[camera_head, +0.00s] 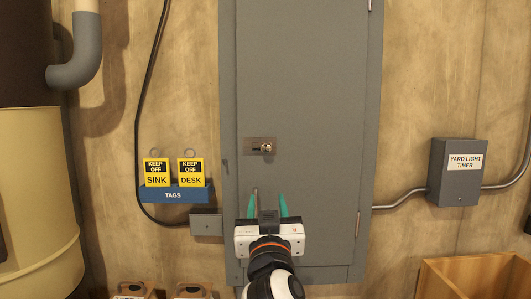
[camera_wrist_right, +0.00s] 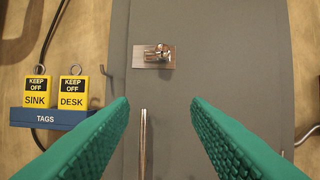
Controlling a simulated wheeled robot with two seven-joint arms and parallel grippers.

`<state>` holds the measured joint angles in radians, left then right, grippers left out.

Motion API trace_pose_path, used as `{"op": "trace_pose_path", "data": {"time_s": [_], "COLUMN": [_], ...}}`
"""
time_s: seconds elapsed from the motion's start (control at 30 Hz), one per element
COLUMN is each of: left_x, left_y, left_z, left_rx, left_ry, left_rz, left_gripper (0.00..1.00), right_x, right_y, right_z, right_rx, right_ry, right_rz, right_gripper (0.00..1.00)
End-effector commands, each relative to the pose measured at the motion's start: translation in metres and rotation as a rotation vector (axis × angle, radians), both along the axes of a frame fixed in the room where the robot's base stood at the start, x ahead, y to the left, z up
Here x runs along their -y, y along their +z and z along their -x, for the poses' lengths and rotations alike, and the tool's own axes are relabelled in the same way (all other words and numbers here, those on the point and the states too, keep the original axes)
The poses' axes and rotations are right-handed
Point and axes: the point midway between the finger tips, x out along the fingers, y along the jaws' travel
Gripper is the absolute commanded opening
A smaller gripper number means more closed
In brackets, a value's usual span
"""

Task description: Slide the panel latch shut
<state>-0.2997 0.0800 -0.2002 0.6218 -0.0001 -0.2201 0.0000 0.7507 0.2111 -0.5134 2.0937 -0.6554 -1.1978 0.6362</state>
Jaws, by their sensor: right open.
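The panel latch (camera_head: 260,146) is a small metal plate with a dark slot and a round knob at its right part. It is on the grey panel door (camera_head: 300,90), near the door's left edge. It also shows in the right wrist view (camera_wrist_right: 153,56), above and beyond my fingertips. My right gripper (camera_head: 267,204) is open, with green fingers apart and nothing between them. It is below the latch, in front of the door, not touching the latch. A vertical metal bar (camera_wrist_right: 143,140) shows on the door between the fingers. My left gripper is not in view.
A blue TAGS holder (camera_head: 173,195) with two yellow KEEP OFF tags is left of the panel. A small grey box (camera_head: 206,223) sits below it. A wooden crate (camera_head: 470,266) stands lower right.

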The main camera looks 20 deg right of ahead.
Motion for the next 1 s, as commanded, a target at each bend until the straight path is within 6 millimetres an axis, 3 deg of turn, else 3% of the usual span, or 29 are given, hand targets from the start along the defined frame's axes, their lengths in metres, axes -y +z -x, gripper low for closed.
{"op": "trace_pose_path", "data": {"time_s": [0.03,0.17,0.37,0.7,1.0], "left_x": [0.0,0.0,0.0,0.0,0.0], "left_y": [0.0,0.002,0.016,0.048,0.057], "left_z": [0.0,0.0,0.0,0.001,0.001], "left_rx": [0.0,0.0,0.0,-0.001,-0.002], "left_ry": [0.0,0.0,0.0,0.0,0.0], "left_rz": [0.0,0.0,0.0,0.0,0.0], "left_gripper": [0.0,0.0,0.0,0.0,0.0], "right_x": [-0.002,-0.003,0.004,0.022,0.027], "right_y": [0.019,0.04,0.053,0.078,0.084], "right_z": [0.004,0.008,-0.014,-0.073,-0.096], "right_rx": [0.048,0.101,0.101,0.098,0.098], "right_ry": [-0.002,-0.005,-0.007,-0.008,-0.004], "right_rz": [0.002,0.0,0.001,0.0,-0.002], "right_gripper": [0.44,0.44,0.44,0.44,0.44]}}
